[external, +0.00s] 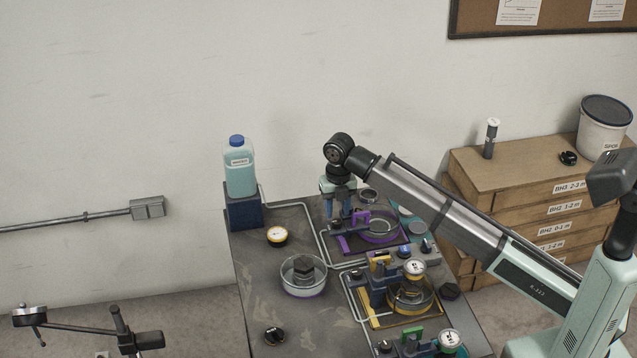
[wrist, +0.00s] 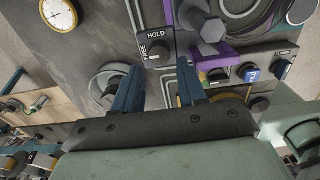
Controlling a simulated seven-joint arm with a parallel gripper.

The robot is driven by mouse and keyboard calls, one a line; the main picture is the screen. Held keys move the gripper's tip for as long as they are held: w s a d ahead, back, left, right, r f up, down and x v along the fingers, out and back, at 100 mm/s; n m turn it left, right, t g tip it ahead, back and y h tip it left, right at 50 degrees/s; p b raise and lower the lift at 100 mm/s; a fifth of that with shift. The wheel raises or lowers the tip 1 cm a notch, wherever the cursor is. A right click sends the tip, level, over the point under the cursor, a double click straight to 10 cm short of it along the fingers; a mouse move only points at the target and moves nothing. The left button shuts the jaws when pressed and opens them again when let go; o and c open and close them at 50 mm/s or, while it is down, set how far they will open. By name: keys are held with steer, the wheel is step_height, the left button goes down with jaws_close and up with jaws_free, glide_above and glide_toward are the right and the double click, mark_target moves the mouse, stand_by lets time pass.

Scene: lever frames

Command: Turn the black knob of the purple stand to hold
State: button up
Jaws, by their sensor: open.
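The purple stand (external: 378,238) is on the grey bench below my gripper in the external view, and part of its purple frame (wrist: 214,60) shows at the right in the wrist view. The black knob (wrist: 157,51) sits on a dark block marked HOLD along the top and FREE along the left side. I cannot clearly tell which mark it points to. My gripper (wrist: 160,72) is open, with its two blue fingers on either side of the knob's line and the tips near it. Contact cannot be told. In the external view my gripper (external: 339,212) points down and mostly hides the knob.
A yellow stand (external: 375,315) and a green one (external: 411,342) are nearer the front. A glass bowl with a hex nut (external: 303,272), a yellow-rimmed dial (external: 277,237) and a blue-capped bottle (external: 240,170) are to the left. A grey tube runs beside the purple stand.

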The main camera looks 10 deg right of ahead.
mark_target(337, 222)
steer(key=shift+f, duration=1.95)
steer(key=shift+c, duration=0.4)
jaws_close()
